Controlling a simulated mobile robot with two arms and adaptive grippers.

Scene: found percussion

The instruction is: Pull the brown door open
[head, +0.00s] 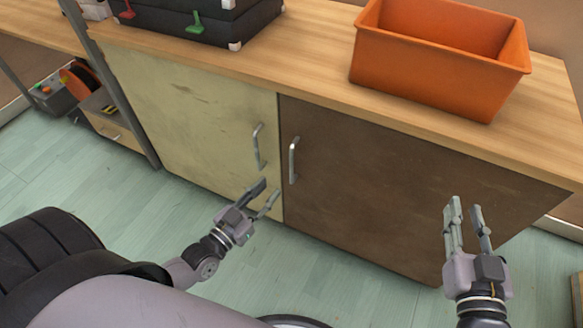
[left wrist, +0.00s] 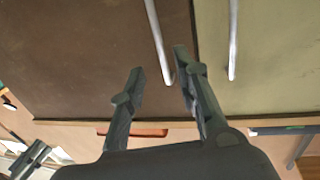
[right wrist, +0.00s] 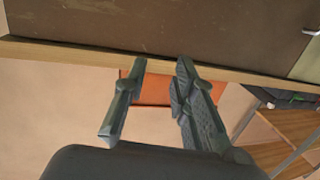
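The brown door (head: 370,190) is the right-hand cabinet door and looks shut. Its upright silver handle (head: 293,160) is near its left edge. My left gripper (head: 270,187) is open and empty, in front of the cabinet and below the handles in the head view. In the left wrist view the brown door's handle (left wrist: 157,40) runs down the picture between the open fingers, which do not grip it; the distance in depth is unclear. My right gripper (head: 465,204) is open and empty in front of the brown door's right part.
A cream door (head: 200,115) with its own handle (head: 258,147) adjoins on the left. An orange bin (head: 430,75) and black cases (head: 200,25) stand on the wooden countertop (head: 310,75). Green floor (head: 300,270) is open in front.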

